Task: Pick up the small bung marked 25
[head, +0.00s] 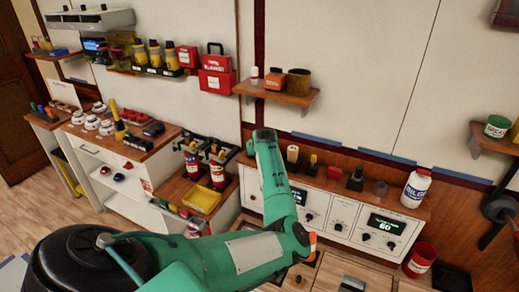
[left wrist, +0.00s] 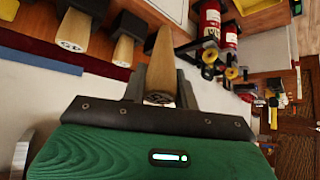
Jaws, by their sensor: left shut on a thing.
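In the left wrist view a tapered pale wooden bung (left wrist: 161,63) stands between the dark fingers of my left gripper (left wrist: 161,84), which is shut on it. Its end face by the gripper carries a dark mark that I cannot read. Two other wooden bungs are beside it to the left: a larger one (left wrist: 74,30) with a mark on its end and a smaller one (left wrist: 123,48), both in black holders. In the head view my left arm reaches to the shelf by the wall, and its fingers are hidden. My right gripper is not in view.
Fire extinguishers (head: 193,160) stand left of my arm, with a yellow tray (head: 201,201) below them. A small wall shelf (head: 275,94) holds containers above.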

